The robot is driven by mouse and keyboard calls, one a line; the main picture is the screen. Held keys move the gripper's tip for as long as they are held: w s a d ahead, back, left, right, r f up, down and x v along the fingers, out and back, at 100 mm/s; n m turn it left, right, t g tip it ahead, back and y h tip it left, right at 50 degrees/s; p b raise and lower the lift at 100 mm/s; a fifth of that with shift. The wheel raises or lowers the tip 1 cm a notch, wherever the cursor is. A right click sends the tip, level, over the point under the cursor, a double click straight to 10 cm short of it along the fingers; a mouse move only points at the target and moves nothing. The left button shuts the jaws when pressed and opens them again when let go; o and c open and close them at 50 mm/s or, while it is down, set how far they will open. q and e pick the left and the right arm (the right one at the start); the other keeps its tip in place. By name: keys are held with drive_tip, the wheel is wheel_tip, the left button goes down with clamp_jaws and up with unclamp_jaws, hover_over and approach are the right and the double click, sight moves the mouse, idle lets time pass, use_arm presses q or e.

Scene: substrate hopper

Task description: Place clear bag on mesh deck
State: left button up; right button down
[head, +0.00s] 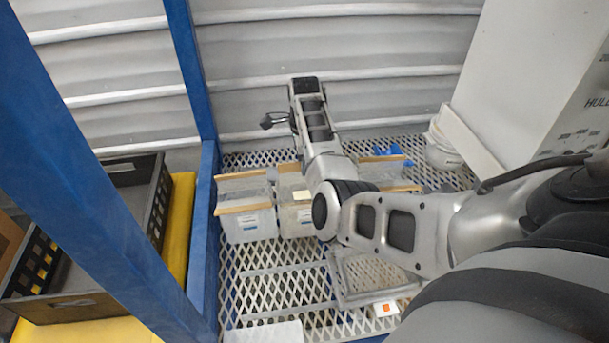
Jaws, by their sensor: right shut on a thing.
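My right gripper (303,88) is at the far end of my right arm, above the back part of the mesh deck (255,268). Its fingertips are hard to make out. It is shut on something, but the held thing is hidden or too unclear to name. A clear, flat bag-like thing (352,290) lies on the deck below my right forearm, partly hidden by it. A white label with an orange mark lies at its front right corner. My left gripper is not in view.
Clear containers with tan bars (248,224) stand in a row on the deck, partly behind my arm. A white bucket (441,152) is at back right, by a white panel (520,75). A blue frame (95,170) and black crate (150,215) are left.

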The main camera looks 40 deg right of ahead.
sight(305, 180)
drive_tip(key=shift+w+d+f, duration=0.1)
drive_tip(key=shift+w+f, duration=0.15)
drive_tip(key=shift+f+b, duration=0.4)
drive_tip(key=shift+f, duration=1.05)
drive_tip(key=shift+f, duration=0.1)
drive_tip(key=c, duration=1.5)
unclamp_jaws()
drive_tip(key=shift+f, duration=0.1)
